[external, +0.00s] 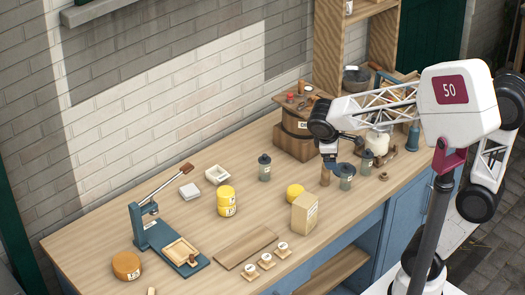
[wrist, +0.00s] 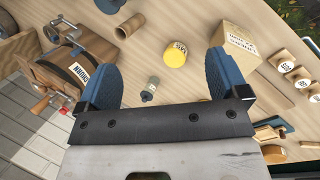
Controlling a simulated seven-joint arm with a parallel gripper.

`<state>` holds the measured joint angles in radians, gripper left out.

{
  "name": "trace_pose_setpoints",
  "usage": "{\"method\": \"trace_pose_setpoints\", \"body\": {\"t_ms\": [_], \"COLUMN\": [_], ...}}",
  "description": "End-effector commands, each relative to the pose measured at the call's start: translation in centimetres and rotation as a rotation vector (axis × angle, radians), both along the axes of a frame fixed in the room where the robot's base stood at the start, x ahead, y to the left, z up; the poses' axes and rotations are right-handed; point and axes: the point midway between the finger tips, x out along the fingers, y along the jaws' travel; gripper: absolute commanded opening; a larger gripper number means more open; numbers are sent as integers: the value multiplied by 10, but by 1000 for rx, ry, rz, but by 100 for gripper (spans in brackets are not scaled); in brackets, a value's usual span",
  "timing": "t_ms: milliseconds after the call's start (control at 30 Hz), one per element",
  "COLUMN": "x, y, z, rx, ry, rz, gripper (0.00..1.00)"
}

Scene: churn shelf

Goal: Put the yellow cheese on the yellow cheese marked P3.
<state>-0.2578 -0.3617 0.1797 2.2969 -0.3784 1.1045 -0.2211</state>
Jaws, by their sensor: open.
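In the external view two yellow cheeses are stacked, an upper one (external: 226,192) on a lower one (external: 227,208). Both carry small pale labels, too small to read surely. A lone yellow cheese (external: 294,191) stands to their right, behind a cardboard box. In the wrist view a yellow cheese with a label (wrist: 174,53) shows between the finger directions, beside the box, well beyond the fingertips. My gripper (external: 331,163) is above the right part of the table, to the right of the lone cheese. Its blue fingers are spread with nothing between them (wrist: 162,65).
The cardboard box (external: 304,212) stands close to the lone cheese. Grey jars (external: 346,176) stand near my gripper and one (external: 264,168) further back. A wooden churn (external: 296,137) stands behind. A blue press (external: 150,235), an orange cheese (external: 126,265) and a board (external: 245,248) lie left and front.

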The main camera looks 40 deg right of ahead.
Motion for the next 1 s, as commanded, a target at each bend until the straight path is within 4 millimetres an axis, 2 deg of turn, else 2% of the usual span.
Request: {"method": "trace_pose_setpoints", "body": {"t_ms": [33, 200, 500, 700, 1000], "x": [-11, -48, -103, -121, -124], "y": [-9, -29, -50, -54, -54], "z": [3, 7, 8, 7, 6], "rx": [33, 146, 327, 392, 407], "ry": [-25, -105, -241, -290, -300], "rz": [-52, -226, -512, -615, -637], "gripper": [92, 92, 92, 92, 92]}}
